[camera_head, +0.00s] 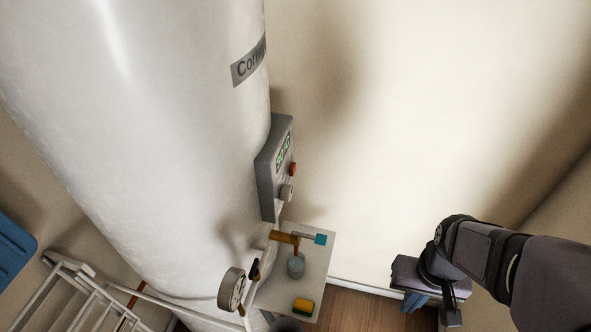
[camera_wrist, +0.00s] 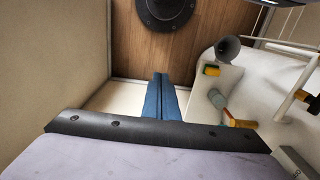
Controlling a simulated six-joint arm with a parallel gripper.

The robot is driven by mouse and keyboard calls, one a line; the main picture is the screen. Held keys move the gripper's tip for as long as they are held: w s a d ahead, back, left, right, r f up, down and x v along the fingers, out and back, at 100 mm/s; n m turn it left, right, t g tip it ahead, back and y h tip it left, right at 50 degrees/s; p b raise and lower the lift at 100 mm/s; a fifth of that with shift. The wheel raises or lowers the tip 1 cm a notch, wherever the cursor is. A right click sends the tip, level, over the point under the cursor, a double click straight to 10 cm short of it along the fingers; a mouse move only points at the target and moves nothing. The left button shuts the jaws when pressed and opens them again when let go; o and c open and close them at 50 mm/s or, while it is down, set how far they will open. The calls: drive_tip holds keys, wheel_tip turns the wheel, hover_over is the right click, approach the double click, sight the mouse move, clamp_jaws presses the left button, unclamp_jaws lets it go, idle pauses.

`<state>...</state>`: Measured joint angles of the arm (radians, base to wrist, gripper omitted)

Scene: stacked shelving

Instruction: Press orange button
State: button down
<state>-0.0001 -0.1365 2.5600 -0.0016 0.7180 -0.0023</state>
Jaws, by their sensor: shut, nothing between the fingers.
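The orange button (camera_head: 293,169) is a small red-orange knob on a grey control box (camera_head: 267,180) on the side of a large white tank (camera_head: 150,130). A green display sits above it and a pale round knob (camera_head: 287,193) below it. My gripper (camera_head: 414,300) is at the lower right of the head view, well apart from the box and lower than it. In the wrist view its blue fingers (camera_wrist: 162,98) are together with nothing between them. The button does not show in the wrist view.
A pale table (camera_head: 318,262) holds a yellow-green sponge (camera_head: 303,306) and a grey cup (camera_head: 296,265). The space between my gripper and the box looks clear.

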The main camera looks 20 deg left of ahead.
drive_tip(key=shift+s, duration=0.1)
wheel_tip(320, 180, down, 9)
drive_tip(key=s+d+n+g+h+p, duration=0.1)
drive_tip(key=s+d+n+g, duration=0.1)
drive_tip(key=g, duration=0.1)
drive_tip(key=w+a+f+n+t+y, duration=0.1)
drive_tip(key=w+a+f+n+t, duration=0.15)
drive_tip(key=w, duration=0.55)
drive_tip(key=w+a+f+n+t, duration=0.1)
drive_tip(key=w+f+n+t, duration=0.2)
drive_tip(key=w, duration=0.5)
drive_tip(key=w+a+r+n+t+y, duration=0.4)
drive_tip(key=w+a+r+t+y, duration=0.1)
drive_tip(key=w+a+r, duration=0.4)
drive_tip(key=w+a+r+n+t+y, duration=0.2)
drive_tip(key=w+a+r+n+y, duration=0.1)
drive_tip(key=a+r+y, duration=0.2)
wheel_tip(320, 180, up, 4)
drive_tip(key=a, duration=0.2)
drive_tip(key=shift+a+y, duration=0.3)
drive_tip(key=shift+a+r+n+t, duration=0.1)
drive_tip(key=shift+n+t, duration=0.15)
